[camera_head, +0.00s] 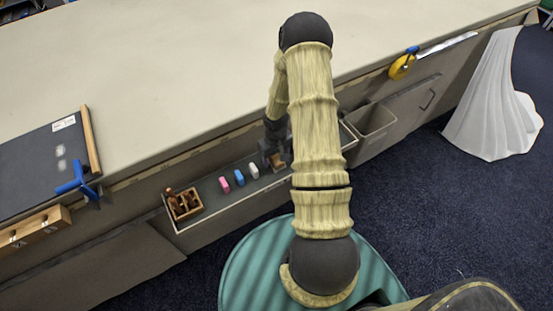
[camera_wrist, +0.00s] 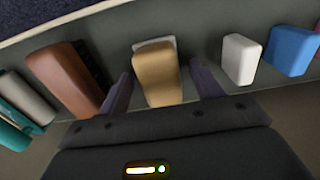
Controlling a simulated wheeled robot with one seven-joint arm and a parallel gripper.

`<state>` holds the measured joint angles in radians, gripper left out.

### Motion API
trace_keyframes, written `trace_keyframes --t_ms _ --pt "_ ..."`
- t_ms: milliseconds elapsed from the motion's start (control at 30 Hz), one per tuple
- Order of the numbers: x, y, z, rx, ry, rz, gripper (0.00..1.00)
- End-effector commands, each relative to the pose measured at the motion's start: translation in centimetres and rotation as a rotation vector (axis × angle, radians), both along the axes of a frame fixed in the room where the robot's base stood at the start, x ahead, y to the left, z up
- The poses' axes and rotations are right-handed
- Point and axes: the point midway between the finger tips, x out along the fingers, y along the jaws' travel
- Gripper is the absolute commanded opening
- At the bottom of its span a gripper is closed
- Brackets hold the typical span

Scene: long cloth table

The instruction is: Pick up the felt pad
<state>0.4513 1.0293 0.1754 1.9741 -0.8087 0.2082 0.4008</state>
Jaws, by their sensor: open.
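The tan block with a pale layer at its far end, which looks like the felt pad (camera_wrist: 158,77), lies in the tray between my open fingers in the wrist view. My gripper (camera_wrist: 160,72) has one finger on each side of it, with a small gap showing on both sides. In the head view the pad (camera_head: 278,160) is a small brown shape, partly hidden by my gripper (camera_head: 272,148), which is down at the tray. My arm hides the tray to the right of it.
The narrow tray (camera_head: 203,222) hangs along the table's edge. A white block (camera_wrist: 240,60) and a blue block (camera_wrist: 291,51) lie right of the pad in the wrist view, a brown block (camera_wrist: 66,78) left. A pink block (camera_head: 224,184) and wooden caddy (camera_head: 184,204) are farther along.

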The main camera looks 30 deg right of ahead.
Motion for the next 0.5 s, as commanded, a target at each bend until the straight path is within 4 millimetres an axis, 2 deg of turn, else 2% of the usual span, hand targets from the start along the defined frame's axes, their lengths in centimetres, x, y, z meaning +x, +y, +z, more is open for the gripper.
trace_keyframes --t_ms 300,367,500 --pt "0.00 0.01 0.03 0.000 0.000 0.000 0.65" --pt "0.00 0.01 0.03 0.000 0.000 0.000 0.56" --pt "0.00 0.01 0.03 0.000 0.000 0.000 0.28"
